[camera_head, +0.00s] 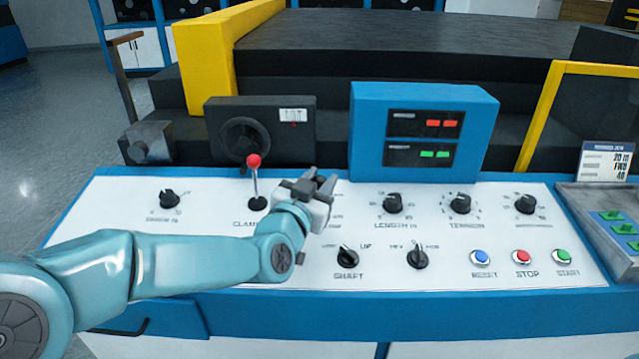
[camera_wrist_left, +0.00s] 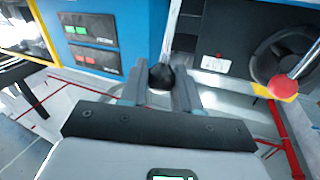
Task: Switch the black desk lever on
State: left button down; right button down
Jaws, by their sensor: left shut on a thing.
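The black desk lever shows in the left wrist view as a black ball knob (camera_wrist_left: 161,76) on a thin metal rod that runs up out of the picture. My left gripper (camera_head: 313,187) is over the white control panel (camera_head: 130,215), to the right of the red-knobbed lever. In the left wrist view its two fingers are on either side of the black knob, shut on it. In the head view my gripper hides the black lever, and its base and tilt cannot be told. My right gripper is not in view.
The red-knobbed lever (camera_head: 254,162) stands close to the left of my gripper. Behind are a dark handwheel box (camera_head: 300,135) and a blue display box (camera_head: 365,150). Dials such as the shaft dial (camera_head: 348,257) and several push buttons lie to the right and in front.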

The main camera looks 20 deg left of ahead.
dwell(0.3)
pick_arm(q)
jog(key=c, duration=1.1)
grip_release()
jog(key=shift+o, duration=1)
jog(key=shift+s+d+r, duration=0.1)
jog(key=shift+s+r, duration=0.05)
jog(key=shift+s, duration=0.15)
jog(key=shift+w, duration=0.2)
jog(key=s+a+b, duration=0.1)
jog(key=s, duration=1.5)
jog(key=shift+s+a, duration=0.2)
jog(key=shift+s, duration=0.05)
